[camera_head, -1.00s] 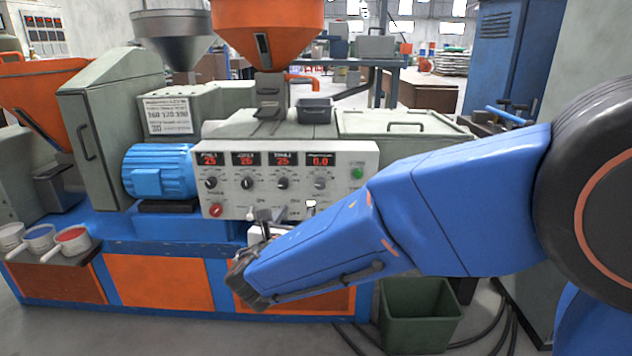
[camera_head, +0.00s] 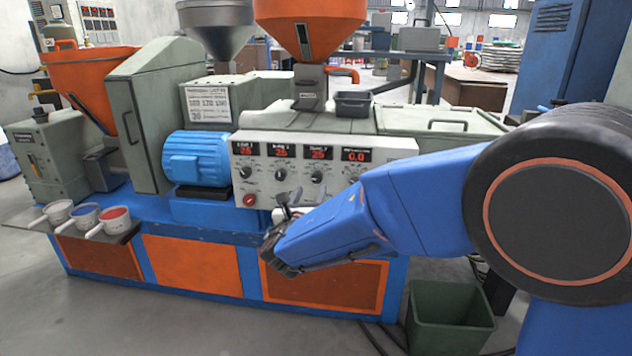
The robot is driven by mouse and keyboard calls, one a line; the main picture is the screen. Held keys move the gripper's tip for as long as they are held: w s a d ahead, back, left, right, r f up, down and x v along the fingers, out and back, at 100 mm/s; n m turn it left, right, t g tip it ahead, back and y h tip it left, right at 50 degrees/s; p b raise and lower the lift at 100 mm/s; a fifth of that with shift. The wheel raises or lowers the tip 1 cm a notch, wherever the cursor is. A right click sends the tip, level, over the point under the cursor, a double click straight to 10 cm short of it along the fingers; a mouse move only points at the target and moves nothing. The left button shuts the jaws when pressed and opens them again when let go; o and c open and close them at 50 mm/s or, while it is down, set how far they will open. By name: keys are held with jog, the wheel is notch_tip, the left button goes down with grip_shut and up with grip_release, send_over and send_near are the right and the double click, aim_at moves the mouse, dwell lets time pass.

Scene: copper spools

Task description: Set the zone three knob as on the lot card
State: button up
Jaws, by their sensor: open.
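The control panel (camera_head: 300,190) is a pale box on the machine front with a row of red displays and black knobs. The zone three knob (camera_head: 316,176) is third from the left, under a display (camera_head: 318,153) that seems to read 25. Its pointer is too small to read surely. My gripper (camera_head: 288,203) is open, in front of the panel's lower edge, below and left of the zone three knob. Part of it is hidden by my blue wrist.
A red button (camera_head: 249,200) sits at the panel's lower left. A blue motor (camera_head: 196,158) stands left of the panel. Several cups (camera_head: 115,220) sit on a shelf at left. A green bin (camera_head: 450,316) stands on the floor at right. My arm covers the panel's lower right.

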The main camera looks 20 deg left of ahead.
aim_at(316, 179)
jog(key=w, duration=0.2)
jog(key=w+a, duration=0.1)
jog(key=w, duration=0.5)
jog(key=shift+a, duration=0.3)
jog(key=shift+s, duration=0.1)
jog(key=c, duration=1.1)
